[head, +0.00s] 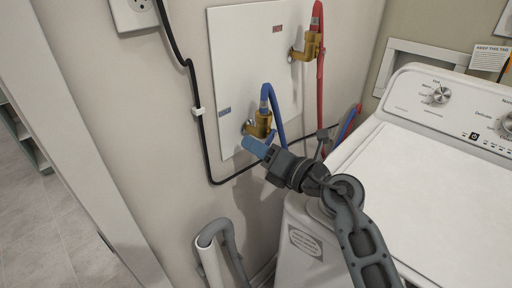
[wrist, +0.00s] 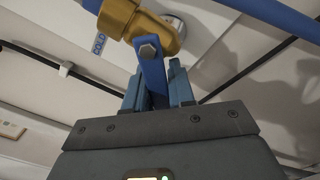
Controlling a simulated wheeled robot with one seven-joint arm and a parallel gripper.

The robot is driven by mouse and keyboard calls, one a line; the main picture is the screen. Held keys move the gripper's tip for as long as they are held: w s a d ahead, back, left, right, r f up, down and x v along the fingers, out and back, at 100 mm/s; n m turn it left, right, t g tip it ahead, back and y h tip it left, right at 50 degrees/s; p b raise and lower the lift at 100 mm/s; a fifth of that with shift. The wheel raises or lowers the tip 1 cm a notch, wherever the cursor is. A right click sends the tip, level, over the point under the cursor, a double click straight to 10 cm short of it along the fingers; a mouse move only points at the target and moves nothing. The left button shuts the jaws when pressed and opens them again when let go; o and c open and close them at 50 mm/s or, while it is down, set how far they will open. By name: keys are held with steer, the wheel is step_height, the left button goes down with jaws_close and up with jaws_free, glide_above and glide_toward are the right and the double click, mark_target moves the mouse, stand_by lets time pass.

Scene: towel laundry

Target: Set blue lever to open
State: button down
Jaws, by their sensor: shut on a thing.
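The blue lever (wrist: 152,72) is bolted to the brass cold valve (wrist: 128,18) and points away from the valve body toward my gripper. My gripper (wrist: 158,88) is shut on the lever, with one finger on each side of it, in the wrist view. In the head view the brass cold valve (head: 260,125) is on the white wall panel, with my gripper (head: 256,146) just below it. The lever is largely hidden by the fingers there. A "COLD" label (wrist: 99,43) is beside the valve.
A blue hose (head: 276,108) bends down from the cold valve. A red-hosed hot valve (head: 311,47) is up and right. A white washer (head: 440,150) stands at the right. A black cable (head: 199,135) runs along the wall, and a grey-white pipe (head: 213,262) stands below.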

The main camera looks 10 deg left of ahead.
steer(key=shift+f, duration=0.1)
stand_by(0.3)
steer(key=c, duration=1)
jaws_free()
steer(key=shift+c, duration=0.2)
steer(key=v, duration=0.8)
